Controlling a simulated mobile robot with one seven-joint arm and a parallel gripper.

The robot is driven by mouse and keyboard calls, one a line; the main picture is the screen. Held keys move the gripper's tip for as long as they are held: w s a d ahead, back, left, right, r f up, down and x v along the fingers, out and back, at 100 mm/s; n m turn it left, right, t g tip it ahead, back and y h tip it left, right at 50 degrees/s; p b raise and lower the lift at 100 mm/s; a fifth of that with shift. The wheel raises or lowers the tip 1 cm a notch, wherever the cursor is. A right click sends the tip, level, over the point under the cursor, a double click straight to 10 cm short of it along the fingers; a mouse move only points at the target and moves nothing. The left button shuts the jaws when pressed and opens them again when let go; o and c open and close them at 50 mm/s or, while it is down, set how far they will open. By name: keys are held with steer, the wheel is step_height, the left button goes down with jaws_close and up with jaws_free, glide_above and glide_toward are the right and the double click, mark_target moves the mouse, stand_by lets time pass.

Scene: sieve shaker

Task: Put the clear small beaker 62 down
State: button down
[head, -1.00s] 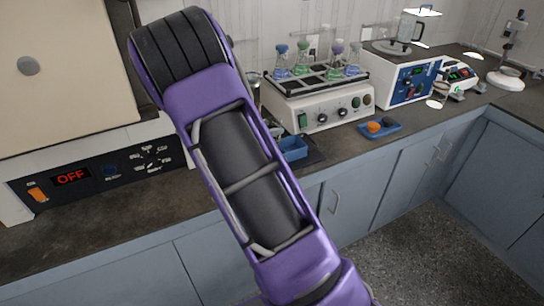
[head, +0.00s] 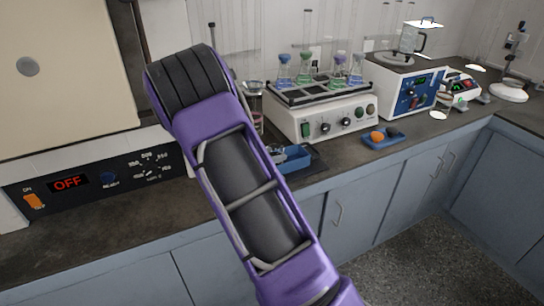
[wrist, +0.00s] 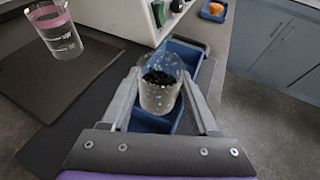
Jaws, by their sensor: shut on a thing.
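In the wrist view my gripper (wrist: 162,100) is shut on a clear small beaker (wrist: 160,97), one finger on each side of it. The beaker is clear, with dark grains showing in its upper part and pale speckles below. It is over or in front of a blue tray (wrist: 150,122); I cannot tell whether it touches the tray. The blue tray also shows in the head view (head: 293,158), on the bench right of my arm.
Another clear beaker with a pink band (wrist: 56,30) stands on a dark board at the wrist view's upper left. A flask shaker (head: 322,118) stands behind the blue tray. A small blue dish with orange and dark items (head: 381,138) lies to the right. An oven panel (head: 90,182) is at left.

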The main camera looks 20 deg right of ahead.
steer(key=shift+f, duration=0.2)
steer(key=shift+c, duration=0.7)
jaws_free()
steer(key=shift+r, duration=0.35)
steer(key=p+v, duration=0.1)
steer(key=v, duration=1.1)
steer(key=shift+f, duration=0.2)
